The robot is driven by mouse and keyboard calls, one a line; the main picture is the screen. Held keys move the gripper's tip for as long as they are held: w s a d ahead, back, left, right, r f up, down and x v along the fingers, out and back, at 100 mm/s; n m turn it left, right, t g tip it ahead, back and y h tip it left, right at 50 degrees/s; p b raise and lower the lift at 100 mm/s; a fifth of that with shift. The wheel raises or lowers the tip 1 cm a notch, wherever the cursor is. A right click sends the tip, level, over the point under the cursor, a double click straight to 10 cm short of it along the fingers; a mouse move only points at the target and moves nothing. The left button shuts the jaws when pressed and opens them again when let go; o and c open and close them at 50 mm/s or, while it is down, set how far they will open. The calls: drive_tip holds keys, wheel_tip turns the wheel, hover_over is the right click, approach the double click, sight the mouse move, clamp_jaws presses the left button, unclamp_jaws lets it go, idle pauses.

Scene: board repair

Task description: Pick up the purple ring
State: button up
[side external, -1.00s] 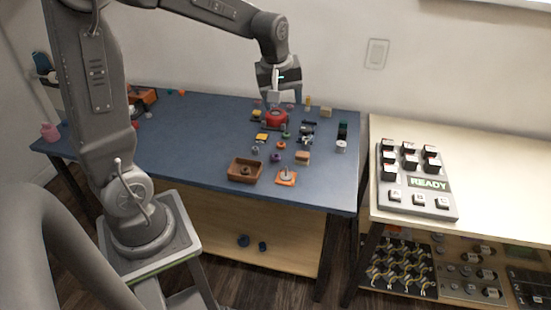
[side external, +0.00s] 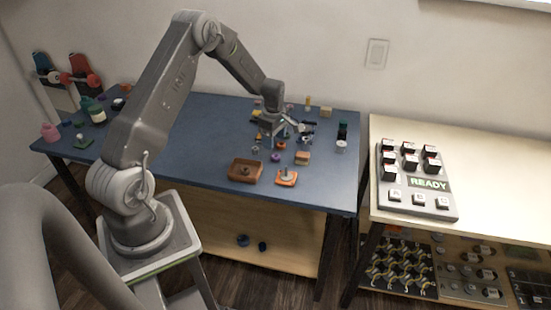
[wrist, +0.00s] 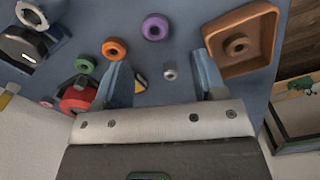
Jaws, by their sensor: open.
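The purple ring (side external: 275,157) lies on the blue tabletop, just in front of my gripper in the side view. In the wrist view the purple ring (wrist: 155,27) shows at the top, beyond the fingertips and between their lines. My gripper (side external: 284,136) is low over the table among small parts. In the wrist view my gripper (wrist: 160,70) has its two fingers spread wide apart, with nothing held between them.
An orange ring (wrist: 115,49), a green ring (wrist: 85,64) and a small grey ring (wrist: 169,74) lie close by. The table's left middle is clear.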

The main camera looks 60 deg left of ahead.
sight(276, 154)
drive_tip(key=f, duration=0.7)
drive_tip(key=shift+w+f, duration=0.2)
drive_tip(key=shift+w, duration=0.15)
drive_tip(key=c, duration=1)
drive_tip(key=shift+r, duration=0.15)
